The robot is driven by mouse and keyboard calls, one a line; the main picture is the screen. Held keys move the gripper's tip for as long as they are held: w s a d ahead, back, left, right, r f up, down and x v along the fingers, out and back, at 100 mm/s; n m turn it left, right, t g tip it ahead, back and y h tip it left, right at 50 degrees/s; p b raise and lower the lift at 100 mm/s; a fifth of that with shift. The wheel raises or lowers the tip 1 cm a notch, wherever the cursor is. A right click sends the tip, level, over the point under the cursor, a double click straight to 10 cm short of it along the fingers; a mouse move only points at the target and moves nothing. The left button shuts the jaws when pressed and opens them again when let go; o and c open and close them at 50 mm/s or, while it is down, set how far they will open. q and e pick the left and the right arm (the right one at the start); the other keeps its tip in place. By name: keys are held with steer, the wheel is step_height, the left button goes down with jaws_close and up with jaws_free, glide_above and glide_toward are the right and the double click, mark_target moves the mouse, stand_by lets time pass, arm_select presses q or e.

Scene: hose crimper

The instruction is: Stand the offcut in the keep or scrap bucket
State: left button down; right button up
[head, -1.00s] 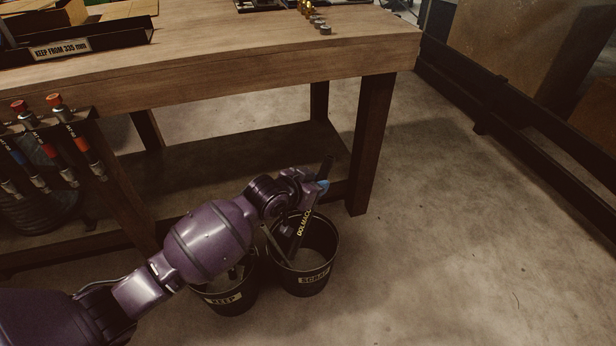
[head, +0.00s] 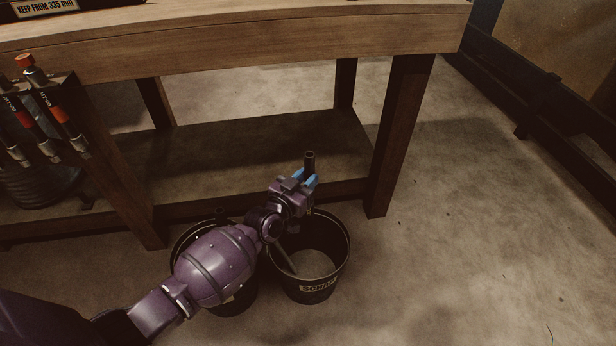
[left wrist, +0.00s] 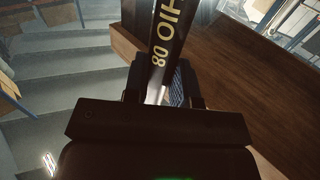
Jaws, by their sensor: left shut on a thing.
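The offcut (head: 309,160) is a short dark hose piece. My left gripper (head: 305,181), with blue fingertips, is shut on it and holds it roughly upright over the back of the scrap bucket (head: 322,290). Its lower part is hidden by my gripper, so I cannot tell whether its end is inside the bucket. In the left wrist view the offcut (left wrist: 166,40) shows black with yellow lettering between the fingers. The keep bucket (head: 243,300) stands to the left, mostly covered by my left arm. My right gripper is out of view.
A slim pale-edged piece (head: 285,260) leans inside the scrap bucket. The wooden bench (head: 250,48) rises behind, with its leg (head: 398,140) and lower shelf (head: 270,150) near my gripper. Hoses (head: 45,105) hang at the left. The floor at right is clear.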

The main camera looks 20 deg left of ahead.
arm_select(q)
steer(key=shift+f+b, duration=1.55)
steer(key=shift+f, duration=0.95)
steer(key=b, duration=0.2)
glide_above(307, 229)
steer(key=shift+s+d+f, duration=0.1)
steer(key=shift+f, duration=3.1)
steer(key=shift+s+f, duration=0.1)
steer(key=shift+f, duration=5.45)
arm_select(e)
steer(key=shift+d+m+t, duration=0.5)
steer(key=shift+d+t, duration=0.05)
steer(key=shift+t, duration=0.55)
arm_select(q)
steer(key=c, duration=0.8)
jaws_free()
steer(key=shift+s, duration=0.1)
steer(key=shift+c, duration=0.2)
